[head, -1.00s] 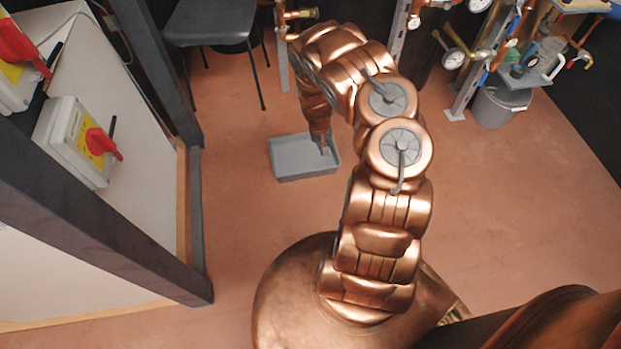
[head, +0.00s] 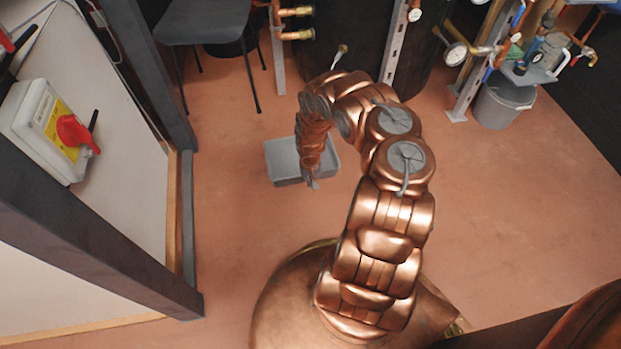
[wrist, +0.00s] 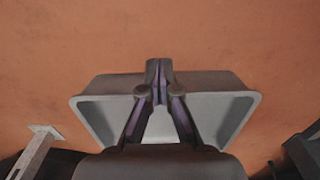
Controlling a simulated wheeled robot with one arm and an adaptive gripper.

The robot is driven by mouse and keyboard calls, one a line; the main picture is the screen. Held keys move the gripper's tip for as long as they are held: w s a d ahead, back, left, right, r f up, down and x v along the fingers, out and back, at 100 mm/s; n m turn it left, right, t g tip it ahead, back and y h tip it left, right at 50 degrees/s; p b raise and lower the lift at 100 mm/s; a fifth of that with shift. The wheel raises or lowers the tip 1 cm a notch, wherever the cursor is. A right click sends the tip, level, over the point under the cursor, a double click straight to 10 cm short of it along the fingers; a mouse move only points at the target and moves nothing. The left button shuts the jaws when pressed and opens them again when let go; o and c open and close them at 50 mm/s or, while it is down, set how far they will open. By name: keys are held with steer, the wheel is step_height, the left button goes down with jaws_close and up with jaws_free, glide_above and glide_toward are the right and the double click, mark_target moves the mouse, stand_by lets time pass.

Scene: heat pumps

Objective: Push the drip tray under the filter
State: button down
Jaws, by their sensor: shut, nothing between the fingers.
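The drip tray (head: 283,158) is a grey, open, shallow rectangular tray lying flat on the floor in the head view, partly hidden by my arm. It also shows in the wrist view (wrist: 232,103), where it looks empty as far as I can see. My gripper (head: 313,184) is shut and empty, pointing down at the tray's near long side. In the wrist view my fingertips (wrist: 159,70) reach past the outer face of one long wall. I cannot tell whether they touch it. I cannot tell which pipe fitting is the filter.
Brass valves (head: 297,35) on a metal upright stand behind the tray. A dark chair (head: 203,22) is at the back left, and a dark frame (head: 95,235) with a white panel is at left. A grey bucket (head: 500,104) stands at right. Floor around the tray is clear.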

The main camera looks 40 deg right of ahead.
step_height(320, 180, down, 4)
steer(key=shift+r+b, duration=0.25)
steer(key=shift+b, duration=0.55)
steer(key=shift+w+d+r+b, duration=0.1)
steer(key=shift+w+d+b, duration=0.15)
steer(key=shift+w, duration=0.25)
steer(key=shift+w+d+b, duration=0.1)
steer(key=shift+w+b, duration=0.1)
steer(key=shift+w, duration=0.25)
steer(key=shift+w+d, duration=0.15)
steer(key=shift+w, duration=0.1)
steer(key=shift+w+d+r+b, duration=0.1)
steer(key=shift+w+d+b, duration=0.05)
steer(key=shift+w+b, duration=0.15)
steer(key=shift+w+d+r+b, duration=0.1)
steer(key=shift+w+d+b, duration=0.05)
steer(key=shift+w, duration=0.25)
